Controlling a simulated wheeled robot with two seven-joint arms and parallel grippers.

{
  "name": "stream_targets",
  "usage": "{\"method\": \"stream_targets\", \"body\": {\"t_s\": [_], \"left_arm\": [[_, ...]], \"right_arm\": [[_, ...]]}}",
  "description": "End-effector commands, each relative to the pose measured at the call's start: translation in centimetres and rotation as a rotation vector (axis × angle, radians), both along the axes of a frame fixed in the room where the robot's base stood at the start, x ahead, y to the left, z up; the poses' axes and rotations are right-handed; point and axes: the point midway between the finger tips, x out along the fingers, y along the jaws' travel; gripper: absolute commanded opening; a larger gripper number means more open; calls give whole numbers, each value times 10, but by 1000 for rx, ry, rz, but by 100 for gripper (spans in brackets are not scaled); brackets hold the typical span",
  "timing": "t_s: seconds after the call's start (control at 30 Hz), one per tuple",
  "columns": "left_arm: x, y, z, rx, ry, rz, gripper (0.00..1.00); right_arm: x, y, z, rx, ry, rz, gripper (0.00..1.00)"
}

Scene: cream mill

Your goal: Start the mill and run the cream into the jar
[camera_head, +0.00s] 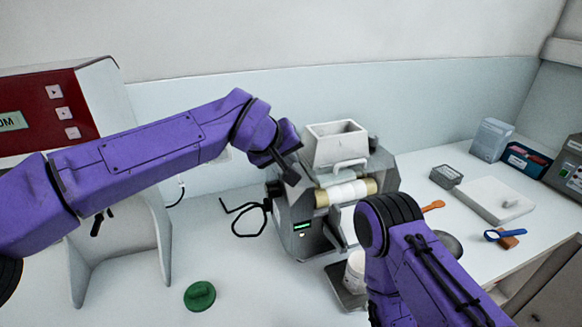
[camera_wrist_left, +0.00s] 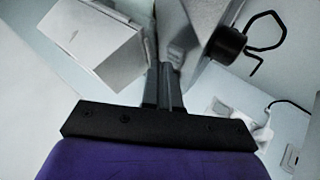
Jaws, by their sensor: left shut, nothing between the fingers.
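The grey mill (camera_head: 302,212) stands on the bench with a white hopper (camera_head: 335,150) on top. Its rollers (camera_head: 345,192) show below, the middle one coated white. A small green display (camera_head: 303,226) is lit on its front. The white jar (camera_head: 355,272) stands at the mill's front, partly hidden by my right arm. My left gripper (camera_head: 290,172) is shut and empty at the mill's upper left. In the left wrist view its closed fingers (camera_wrist_left: 164,85) lie between the hopper (camera_wrist_left: 92,42) and the grey housing (camera_wrist_left: 198,30); contact cannot be told. My right gripper is out of sight.
A green lid (camera_head: 200,296) lies on the bench, front left. A bent black rod (camera_head: 245,218) is left of the mill. A red-panelled machine (camera_head: 45,115) stands far left. Bench between lid and mill is clear.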

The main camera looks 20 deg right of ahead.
Motion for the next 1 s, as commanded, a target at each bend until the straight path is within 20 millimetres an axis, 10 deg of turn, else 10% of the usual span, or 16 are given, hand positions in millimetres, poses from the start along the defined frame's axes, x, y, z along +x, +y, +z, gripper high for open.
{"method": "stream_targets", "body": {"t_s": [1.0], "left_arm": [[0,0,-5,1,2,-1,0]], "right_arm": [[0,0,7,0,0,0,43]]}}
